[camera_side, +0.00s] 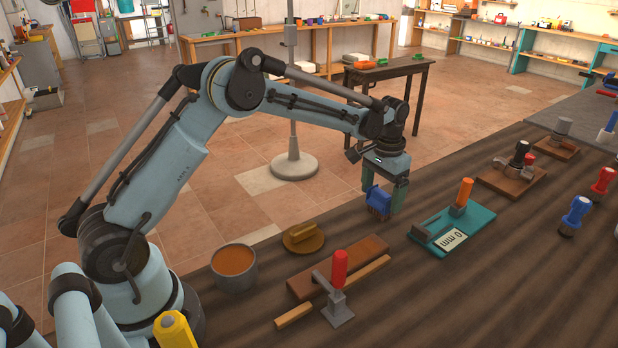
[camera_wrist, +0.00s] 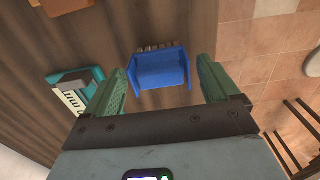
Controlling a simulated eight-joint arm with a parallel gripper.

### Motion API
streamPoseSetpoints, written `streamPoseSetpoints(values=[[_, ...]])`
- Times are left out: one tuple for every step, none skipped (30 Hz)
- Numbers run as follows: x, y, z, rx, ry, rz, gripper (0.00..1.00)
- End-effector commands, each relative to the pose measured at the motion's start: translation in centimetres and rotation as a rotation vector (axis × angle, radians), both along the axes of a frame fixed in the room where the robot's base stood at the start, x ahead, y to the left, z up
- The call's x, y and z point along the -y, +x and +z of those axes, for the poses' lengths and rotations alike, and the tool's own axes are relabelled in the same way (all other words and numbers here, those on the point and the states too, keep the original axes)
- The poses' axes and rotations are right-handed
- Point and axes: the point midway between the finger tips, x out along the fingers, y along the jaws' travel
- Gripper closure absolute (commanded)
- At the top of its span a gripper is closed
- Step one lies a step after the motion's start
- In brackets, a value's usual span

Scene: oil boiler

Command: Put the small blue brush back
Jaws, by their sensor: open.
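The small blue brush (camera_side: 378,202) is at the far edge of the brown table, bristles down. My gripper (camera_side: 385,192) points down right at it, with its green fingers apart. In the wrist view the blue brush (camera_wrist: 162,72) sits between the two fingertips of my gripper (camera_wrist: 164,76), with a gap on each side. Whether the bristles touch the table is hard to tell. A second, similar blue brush (camera_side: 575,215) stands on the right of the table.
A teal gauge (camera_side: 470,230) with an orange handle lies right of my gripper. A wooden block (camera_side: 338,266), a red-handled clamp (camera_side: 338,290), an oil pot (camera_side: 234,268) and a round brown piece (camera_side: 303,239) are nearer. A red brush (camera_side: 602,184) stands at right.

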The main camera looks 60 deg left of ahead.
Motion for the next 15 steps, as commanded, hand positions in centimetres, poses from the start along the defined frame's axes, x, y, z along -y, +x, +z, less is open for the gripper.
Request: streamPoseSetpoints(values=[[0.0, -0.1, 1.1, 0.0, 0.0, 0.0, 0.11], [0.0, 0.0, 1.7, 0.0, 0.0, 0.0, 0.11], [0.0, 0.0, 2.6, 0.0, 0.0, 0.0, 0.11], [0.0, 0.0, 3.3, 0.0, 0.0, 0.0, 0.11], [0.0, -0.1, 3.9, 0.0, 0.0, 0.0, 0.11], [0.0, -0.1, 4.8, 0.0, 0.0, 0.0, 0.11], [0.0, 0.0, 5.3, 0.0, 0.0, 0.0, 0.11], [0.0, 0.0, 5.9, 0.0, 0.0, 0.0, 0.11], [0.0, -0.1, 6.6, 0.0, 0.0, 0.0, 0.11], [0.0, -0.1, 7.1, 0.0, 0.0, 0.0, 0.11], [0.0, -0.1, 7.5, 0.0, 0.0, 0.0, 0.11], [0.0, 0.0, 8.0, 0.0, 0.0, 0.0, 0.11], [0.0, -0.1, 8.4, 0.0, 0.0, 0.0, 0.11], [0.0, -0.1, 8.7, 0.0, 0.0, 0.0, 0.11], [0.0, 0.0, 9.0, 0.0, 0.0, 0.0, 0.11]])
